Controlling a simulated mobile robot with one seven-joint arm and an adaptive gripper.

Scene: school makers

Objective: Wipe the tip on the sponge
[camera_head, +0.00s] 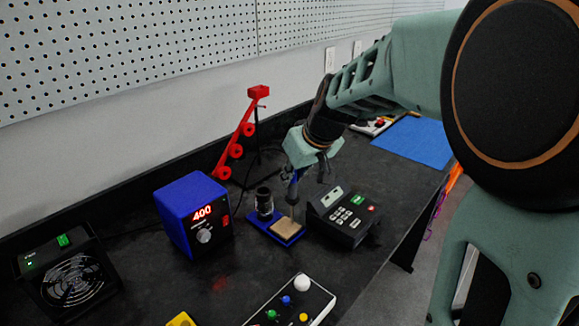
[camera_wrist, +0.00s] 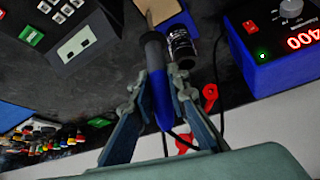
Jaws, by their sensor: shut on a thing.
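My gripper (camera_head: 297,172) is shut on a soldering iron (camera_head: 292,190) with a blue handle and a thin metal tip pointing down. In the wrist view, the fingers (camera_wrist: 156,84) close around the iron (camera_wrist: 157,88), and its tip points to the top of the picture. The tan sponge (camera_head: 284,228) lies in a blue stand (camera_head: 262,233) on the black bench. It also shows in the wrist view (camera_wrist: 164,9) at the top edge. The tip appears over or close to the sponge; I cannot tell if it touches.
A dark cylindrical holder (camera_head: 264,203) stands on the stand's left part. A blue station (camera_head: 194,215) reading 400 is to the left. A black keypad device (camera_head: 343,215) is close on the right. A fan unit (camera_head: 68,280) and a white button box (camera_head: 290,305) stand nearer.

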